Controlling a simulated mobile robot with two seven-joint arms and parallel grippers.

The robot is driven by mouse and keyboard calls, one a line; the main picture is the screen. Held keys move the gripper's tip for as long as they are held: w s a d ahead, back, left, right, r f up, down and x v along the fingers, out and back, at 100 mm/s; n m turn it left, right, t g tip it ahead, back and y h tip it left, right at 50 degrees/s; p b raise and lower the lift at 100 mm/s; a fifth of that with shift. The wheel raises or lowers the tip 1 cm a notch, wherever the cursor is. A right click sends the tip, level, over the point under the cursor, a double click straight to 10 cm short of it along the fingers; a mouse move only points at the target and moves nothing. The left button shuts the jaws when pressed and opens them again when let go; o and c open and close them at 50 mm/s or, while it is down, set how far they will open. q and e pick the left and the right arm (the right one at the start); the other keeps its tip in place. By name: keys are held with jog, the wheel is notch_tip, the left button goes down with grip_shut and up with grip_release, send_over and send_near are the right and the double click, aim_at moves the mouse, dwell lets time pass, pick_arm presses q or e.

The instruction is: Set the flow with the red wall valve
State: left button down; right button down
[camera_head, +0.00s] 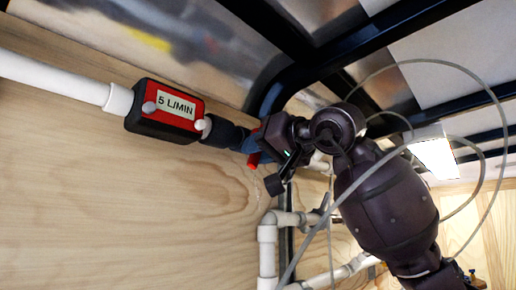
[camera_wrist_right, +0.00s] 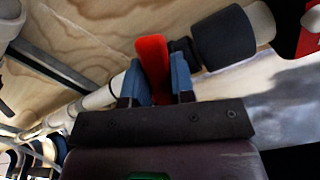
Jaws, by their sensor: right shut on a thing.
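The red valve handle (camera_wrist_right: 151,58) stands between the two blue fingers of my right gripper (camera_wrist_right: 159,76) in the right wrist view. The gripper is shut on it. In the head view only a small red end of the handle (camera_head: 254,160) shows beside my right gripper (camera_head: 256,142); the gripper hides most of the valve. To the left on the same pipe sits a black and red flow meter (camera_head: 165,111) whose label reads 5 L/MIN. My left gripper is not in view.
A white pipe (camera_head: 55,80) runs along the plywood wall (camera_head: 110,210) into the meter. More white pipes (camera_head: 267,245) with elbows lie below the gripper. Dark frame bars (camera_head: 400,55) and a lit lamp (camera_head: 435,155) are overhead at the right.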

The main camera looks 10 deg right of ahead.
jog(key=shift+d, duration=0.1)
dwell(0.4)
jog(key=c, duration=1)
grip_release()
jog(key=shift+o, duration=0.2)
jog(key=b+v, duration=0.2)
jog(key=v, duration=0.8)
jog(key=shift+s+d, duration=0.25)
jog(key=shift+s, duration=0.1)
